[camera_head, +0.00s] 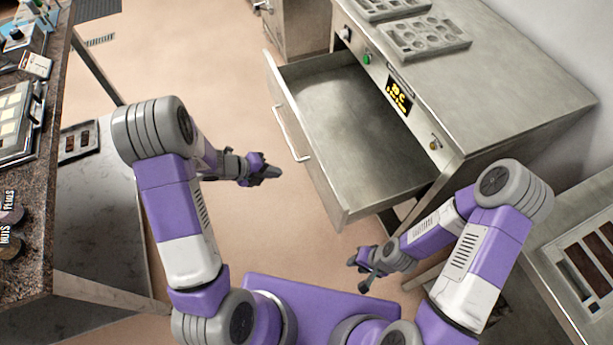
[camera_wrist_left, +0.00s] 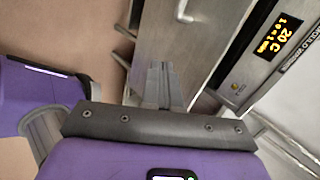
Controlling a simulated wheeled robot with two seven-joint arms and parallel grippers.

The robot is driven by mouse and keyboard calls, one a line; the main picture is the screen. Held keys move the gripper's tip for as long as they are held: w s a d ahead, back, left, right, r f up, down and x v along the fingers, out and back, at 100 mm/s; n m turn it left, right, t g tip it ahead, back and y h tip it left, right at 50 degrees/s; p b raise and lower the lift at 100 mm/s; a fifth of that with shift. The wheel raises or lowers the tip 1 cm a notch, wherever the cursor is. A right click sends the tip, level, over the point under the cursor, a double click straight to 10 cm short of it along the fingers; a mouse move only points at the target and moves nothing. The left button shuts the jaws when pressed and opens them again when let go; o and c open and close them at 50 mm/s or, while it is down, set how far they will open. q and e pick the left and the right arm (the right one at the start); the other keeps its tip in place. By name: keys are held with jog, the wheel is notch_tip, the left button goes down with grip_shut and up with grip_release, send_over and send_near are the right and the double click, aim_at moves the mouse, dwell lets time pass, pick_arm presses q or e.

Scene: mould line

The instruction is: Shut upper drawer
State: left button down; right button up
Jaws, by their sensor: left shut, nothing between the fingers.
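The upper drawer (camera_head: 352,135) is a wide, empty steel drawer, pulled well out of the steel cabinet below the control panel. Its front carries a pale bar handle (camera_head: 290,134) facing left. My left gripper (camera_head: 278,172) is shut and empty, left of the drawer front and apart from it in the head view. In the left wrist view its closed fingers (camera_wrist_left: 164,84) show in front of a steel panel with a pale handle (camera_wrist_left: 184,11). My right gripper (camera_head: 358,274) has its fingers apart and looks empty, near the drawer's near corner.
The cabinet's control panel has a lit display (camera_head: 397,95), also seen in the left wrist view (camera_wrist_left: 278,35). Mould trays (camera_head: 425,38) lie on the cabinet top. A dark counter (camera_head: 45,150) stands at left. Bare floor (camera_head: 225,110) lies between the counter and the drawer.

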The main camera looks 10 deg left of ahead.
pick_arm(q)
jog(key=m, duration=0.1)
jog(key=b, duration=0.5)
send_near(315, 173)
jog(key=x, duration=0.5)
jog(key=shift+a+f, duration=0.1)
jog(key=shift+f, duration=0.15)
jog(key=shift+w+d, duration=0.25)
jog(key=shift+d, duration=0.1)
